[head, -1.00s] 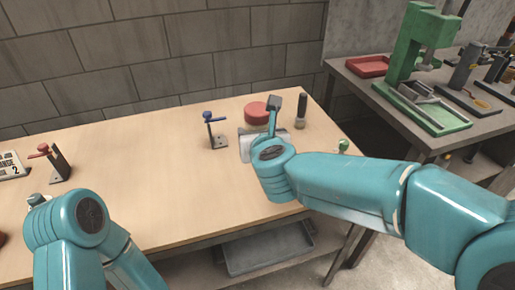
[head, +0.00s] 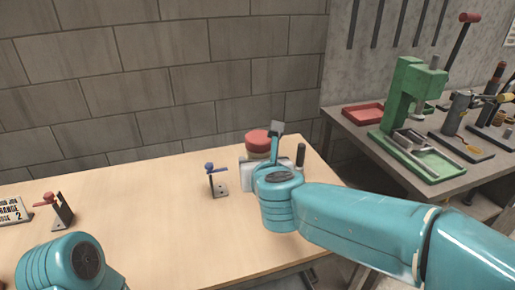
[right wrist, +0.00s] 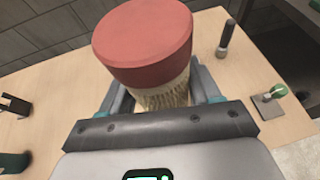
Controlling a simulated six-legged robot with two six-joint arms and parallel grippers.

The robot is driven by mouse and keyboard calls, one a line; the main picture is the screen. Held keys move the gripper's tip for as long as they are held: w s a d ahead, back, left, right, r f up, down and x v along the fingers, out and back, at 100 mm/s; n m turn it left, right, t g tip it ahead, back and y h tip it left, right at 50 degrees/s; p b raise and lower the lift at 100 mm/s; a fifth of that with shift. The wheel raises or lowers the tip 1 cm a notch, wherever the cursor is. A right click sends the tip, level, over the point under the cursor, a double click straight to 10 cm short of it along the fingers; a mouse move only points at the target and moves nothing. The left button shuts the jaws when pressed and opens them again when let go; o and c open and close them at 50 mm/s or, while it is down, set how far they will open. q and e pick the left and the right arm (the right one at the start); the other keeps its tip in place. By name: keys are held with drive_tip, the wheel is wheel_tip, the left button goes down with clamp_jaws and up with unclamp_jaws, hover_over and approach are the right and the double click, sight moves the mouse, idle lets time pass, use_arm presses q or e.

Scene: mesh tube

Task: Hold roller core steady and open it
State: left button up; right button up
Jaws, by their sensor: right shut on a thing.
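The roller core (right wrist: 160,60) has a broad red cap and a pale, ribbed or mesh-like body below it. Its red cap also shows in the head view (head: 258,140), behind my right gripper (head: 262,163). In the right wrist view, my right gripper (right wrist: 165,97) has one finger on each side of the pale body, below the cap, and is shut on it. The cap is seated on the body. The lower end of the core is hidden by the gripper. My left arm shows at the lower left of the head view, but its gripper is out of frame.
A blue-topped stand (head: 215,180) is left of the core. A black-handled post (head: 300,155) is on its right. The table (head: 150,225) is clear between. A green press (head: 408,105) stands on the right bench.

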drive_tip(key=w+d+f+m+h+p, duration=0.15)
drive_tip(key=d+f, duration=0.25)
drive_tip(key=d, duration=0.4)
drive_tip(key=d+f+m+h+p, duration=0.1)
drive_tip(key=d+f+p, duration=0.3)
drive_tip(key=d, duration=0.5)
drive_tip(key=shift+n, duration=0.25)
drive_tip(key=s+d+f, duration=0.1)
drive_tip(key=f, duration=0.1)
drive_tip(key=s+d+f+p, duration=0.1)
drive_tip(key=s+d+f, duration=0.2)
drive_tip(key=s+f, duration=0.1)
drive_tip(key=shift+s+d+f+p, duration=0.15)
drive_tip(key=shift+d+f+p, duration=0.1)
drive_tip(key=shift+f+p, duration=0.1)
drive_tip(key=shift+s+a+r, duration=0.1)
drive_tip(key=shift+a+r, duration=0.2)
drive_tip(key=shift+a, duration=0.35)
drive_tip(key=shift+s+a+r, duration=0.1)
drive_tip(key=shift+a+r, duration=0.2)
drive_tip(key=shift+a, duration=0.3)
drive_tip(key=shift+a, duration=0.1)
